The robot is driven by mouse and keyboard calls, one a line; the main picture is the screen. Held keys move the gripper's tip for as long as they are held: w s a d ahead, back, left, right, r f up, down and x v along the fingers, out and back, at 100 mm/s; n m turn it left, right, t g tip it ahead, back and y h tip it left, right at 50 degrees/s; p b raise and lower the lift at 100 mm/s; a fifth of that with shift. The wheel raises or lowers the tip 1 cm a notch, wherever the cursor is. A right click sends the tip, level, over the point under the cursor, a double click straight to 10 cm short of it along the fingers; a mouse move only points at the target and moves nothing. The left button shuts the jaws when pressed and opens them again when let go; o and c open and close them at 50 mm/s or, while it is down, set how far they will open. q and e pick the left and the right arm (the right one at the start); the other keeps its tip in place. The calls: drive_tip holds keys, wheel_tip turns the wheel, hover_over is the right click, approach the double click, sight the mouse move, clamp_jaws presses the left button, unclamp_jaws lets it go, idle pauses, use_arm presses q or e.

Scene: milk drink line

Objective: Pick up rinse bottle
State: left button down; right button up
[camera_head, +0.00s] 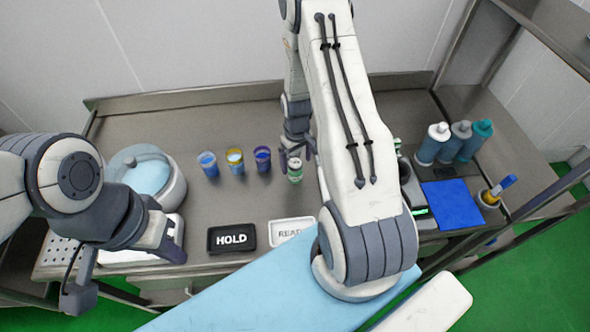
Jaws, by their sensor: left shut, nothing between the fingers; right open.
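No label is readable, so I cannot tell which is the rinse bottle. My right gripper (298,157) is open and points down at a small green-and-white container (295,171); I cannot tell whether its fingers are around or behind it.
Three small cups (208,164) with blue and yellow contents stand mid-table. A black HOLD tray (231,238) and a white READY tray (290,228) lie at the front. My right arm hides the table's middle.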

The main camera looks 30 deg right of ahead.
drive_tip(key=shift+w+a+f+p, duration=0.1)
drive_tip(key=shift+f+p, duration=0.5)
drive_tip(key=f+p, duration=0.1)
drive_tip(key=f, duration=0.2)
drive_tip(key=shift+w, duration=0.2)
drive_tip(key=shift+f, duration=0.5)
clamp_jaws()
